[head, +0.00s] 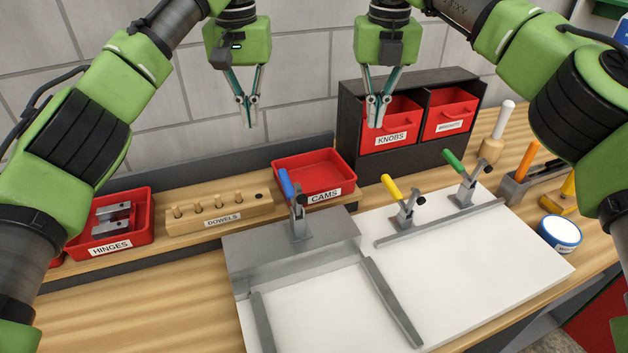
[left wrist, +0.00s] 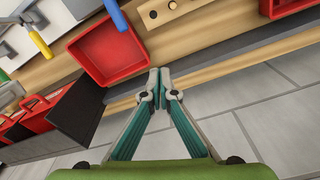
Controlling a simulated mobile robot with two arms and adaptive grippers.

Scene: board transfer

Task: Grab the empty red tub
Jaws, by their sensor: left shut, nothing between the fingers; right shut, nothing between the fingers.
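The empty red tub (head: 308,168), labelled CAMS, sits on the wooden ledge behind the grey clamp plate. It also shows in the left wrist view (left wrist: 108,50), at upper left, with nothing inside. My left gripper (head: 249,124) is shut and empty, in the air above and behind the ledge, to the left of the tub. In the left wrist view its closed fingertips (left wrist: 160,80) appear beside the tub and apart from it. My right gripper (head: 376,122) is shut and empty, in front of the KNOBS drawer.
A blue-handled clamp (head: 294,200) stands in front of the tub. The DOWELS block (head: 222,216) and the red HINGES tub (head: 140,232) are to its left. A dark cabinet (head: 408,85) with red drawers stands behind right. Yellow (head: 400,205) and green (head: 465,180) clamps stand on the white board (head: 460,260).

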